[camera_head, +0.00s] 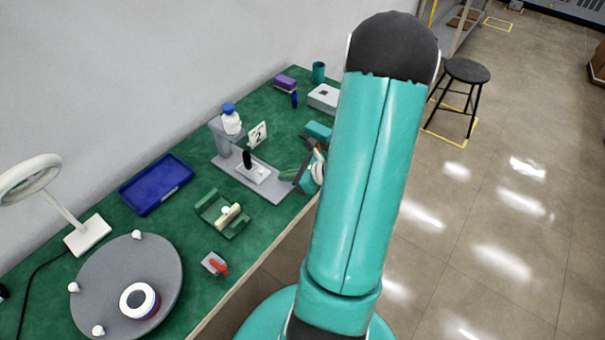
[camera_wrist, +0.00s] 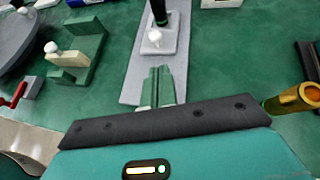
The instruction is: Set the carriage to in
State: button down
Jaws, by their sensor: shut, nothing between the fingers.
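The carriage (camera_head: 257,174) is a small pale block with a white knob and an upright black grip (camera_head: 247,158). It sits on a long grey base plate (camera_head: 276,188) on the green bench. In the wrist view the carriage (camera_wrist: 153,48) is straight ahead of my fingers, with its white knob (camera_wrist: 155,37) on the near side and the black grip behind. My gripper (camera_wrist: 162,70) is shut and empty over the near end of the base plate, apart from the knob in the picture. In the head view my arm hides part of my gripper.
A green bracket (camera_head: 235,229), a red-handled piece (camera_head: 217,265), a blue tray (camera_head: 157,185) and a grey turntable (camera_head: 105,268) lie leftward. A white box (camera_head: 324,97) stands farther back.

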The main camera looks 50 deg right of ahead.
aim_at(274, 181)
jog(key=shift+w+a+f, duration=0.1)
jog(key=shift+w+a, duration=0.15)
jog(key=shift+w, duration=0.45)
jog(key=shift+w+a, duration=0.2)
jog(key=shift+w, duration=0.55)
jog(key=shift+w+a+f, duration=0.1)
jog(key=shift+w+a, duration=0.15)
jog(key=shift+w, duration=0.45)
jog(key=w, duration=0.3)
jog(key=shift+w+a, duration=0.1)
jog(key=shift+w, duration=0.3)
jog(key=shift+w+r, duration=0.15)
jog(key=shift+w, duration=0.05)
